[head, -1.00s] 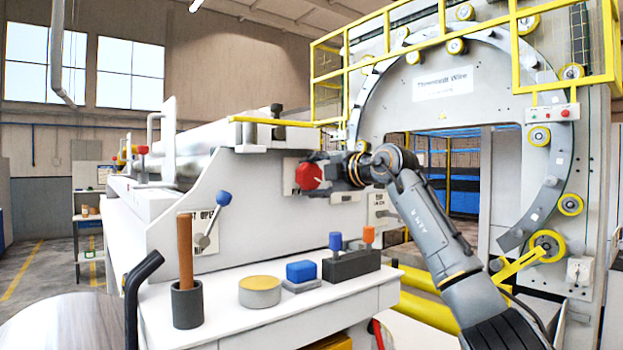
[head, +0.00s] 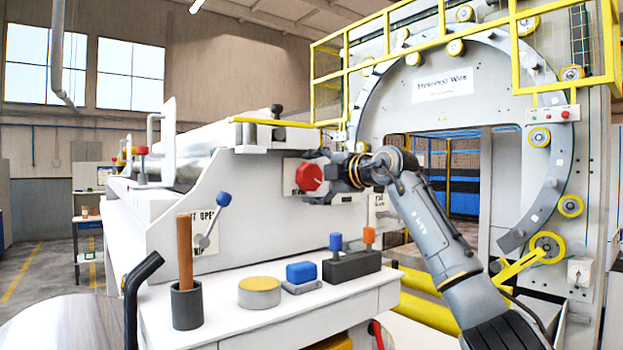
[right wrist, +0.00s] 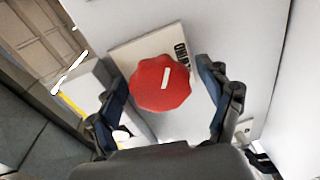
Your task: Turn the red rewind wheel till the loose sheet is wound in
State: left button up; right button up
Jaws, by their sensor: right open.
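The red rewind wheel (head: 309,177) sits on a pale labelled plate on the white machine's side. In the right wrist view the wheel (right wrist: 160,84) is scalloped with a white mark, the mark standing nearly upright. My right gripper (head: 317,178) is open at the wheel, one finger above and one below in the head view. In the right wrist view its fingers stand either side of the wheel, with gaps showing; I cannot tell whether either touches. A shiny silvery surface (head: 190,155) shows behind the machine's end; I cannot make out a loose sheet. My left gripper is out of view.
A white bench (head: 225,318) in front holds a wooden-handled tool in a dark cup (head: 187,305), a yellow-topped round block (head: 260,291), a blue block (head: 300,271) and a dark holder (head: 351,264). A blue-knobbed lever (head: 212,220) stands left of the wheel. A large ring machine (head: 560,150) stands right.

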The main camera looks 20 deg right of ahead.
jog(key=v, duration=1.2)
jog(key=shift+f, duration=0.1)
dwell(0.4)
